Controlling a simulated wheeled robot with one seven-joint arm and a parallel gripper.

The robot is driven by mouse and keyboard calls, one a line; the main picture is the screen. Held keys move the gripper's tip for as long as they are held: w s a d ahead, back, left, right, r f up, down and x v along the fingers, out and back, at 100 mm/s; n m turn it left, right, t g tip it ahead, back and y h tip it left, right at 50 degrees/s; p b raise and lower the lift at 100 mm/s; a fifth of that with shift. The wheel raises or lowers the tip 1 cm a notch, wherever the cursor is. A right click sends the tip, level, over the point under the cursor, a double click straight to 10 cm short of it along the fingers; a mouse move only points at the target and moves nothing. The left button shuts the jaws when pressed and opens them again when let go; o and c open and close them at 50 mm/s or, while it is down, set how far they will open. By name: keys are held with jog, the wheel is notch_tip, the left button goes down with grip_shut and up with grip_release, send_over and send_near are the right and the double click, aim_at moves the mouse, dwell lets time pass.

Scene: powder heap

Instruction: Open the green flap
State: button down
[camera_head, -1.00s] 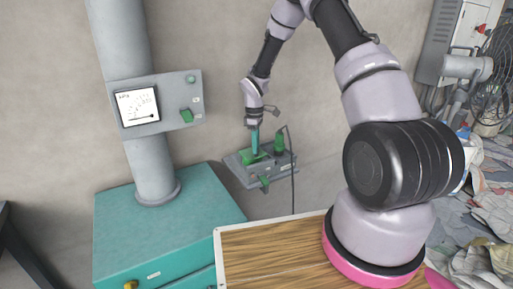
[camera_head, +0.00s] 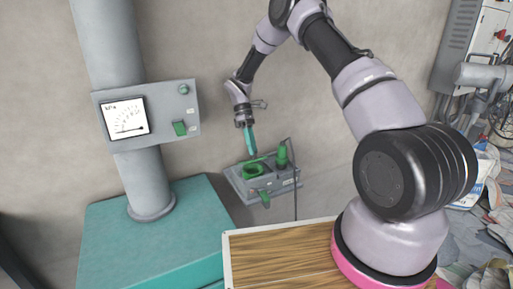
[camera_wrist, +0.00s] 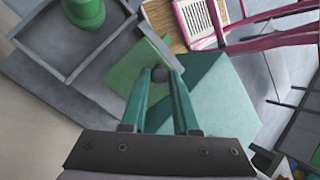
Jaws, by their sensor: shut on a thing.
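The green flap (camera_wrist: 130,72) shows in the wrist view as a flat green plate beside a grey tray with a green cylinder (camera_wrist: 86,10). A small dark grey round knob (camera_wrist: 160,74) sits at its edge. My gripper (camera_wrist: 160,80), with teal fingers, is shut on this knob. In the head view my gripper (camera_head: 252,152) points down just above the grey wall box (camera_head: 283,187). There, the green part (camera_head: 254,169) at the box's left opening shows below the fingertips. How far the flap is tilted cannot be told clearly.
A green lever (camera_head: 264,199) hangs on the box front, with a dark cable beside the box. A gauge panel (camera_head: 160,98) on a grey pipe stands left. A teal cabinet (camera_head: 150,240) stands below, beside a wood-topped surface (camera_head: 285,265). Papers lie at right.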

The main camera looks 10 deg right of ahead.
jog(key=c, duration=0.7)
grip_release()
notch_tip(320, 180, up, 10)
